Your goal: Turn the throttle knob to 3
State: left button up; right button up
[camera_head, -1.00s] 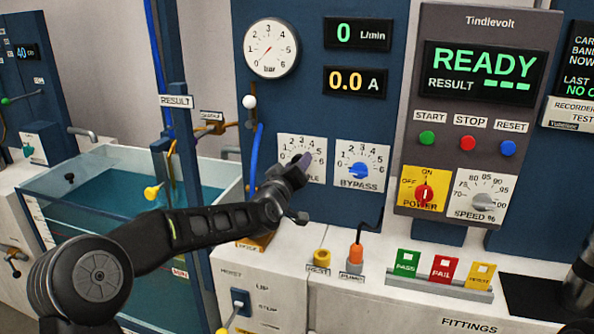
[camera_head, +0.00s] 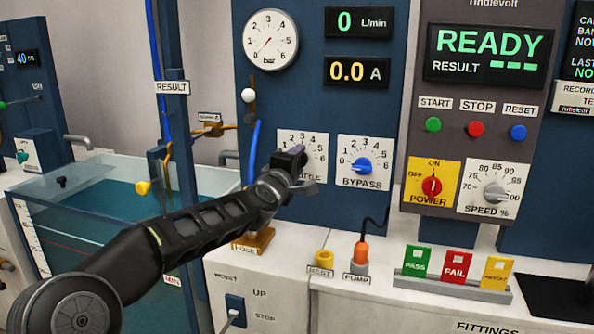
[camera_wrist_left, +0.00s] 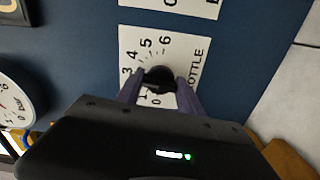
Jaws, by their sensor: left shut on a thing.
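The throttle dial is a white plate (camera_head: 317,147) marked with numbers up to 6 on the blue panel, left of the bypass dial. My left gripper (camera_head: 298,163) is at this plate and covers its knob in the head view. In the left wrist view the dark round throttle knob (camera_wrist_left: 158,76) sits between the two purple fingers of my left gripper (camera_wrist_left: 160,86), which are shut on it. The plate (camera_wrist_left: 147,47) appears turned sideways there, with 3 to 6 readable. The knob's pointer is hidden. My right gripper is not in view.
The blue bypass knob (camera_head: 361,167) is close to the right of my left gripper. A blue hose (camera_head: 254,152) and white ball-topped lever (camera_head: 248,96) are to its left. The pressure gauge (camera_head: 270,41) is above. The red power knob (camera_head: 431,186) is further right.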

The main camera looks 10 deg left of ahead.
pick_arm(q)
jog(key=shift+n, duration=0.6)
jog(key=o, duration=1.4)
jog(key=shift+b, duration=0.3)
jog(key=s, duration=0.2)
jog(key=s+b, duration=0.1)
jog(key=s, duration=0.2)
jog(key=s+b, duration=0.1)
jog(key=s, duration=0.1)
jog(key=shift+s+a, duration=0.3)
jog(key=shift+s, duration=0.1)
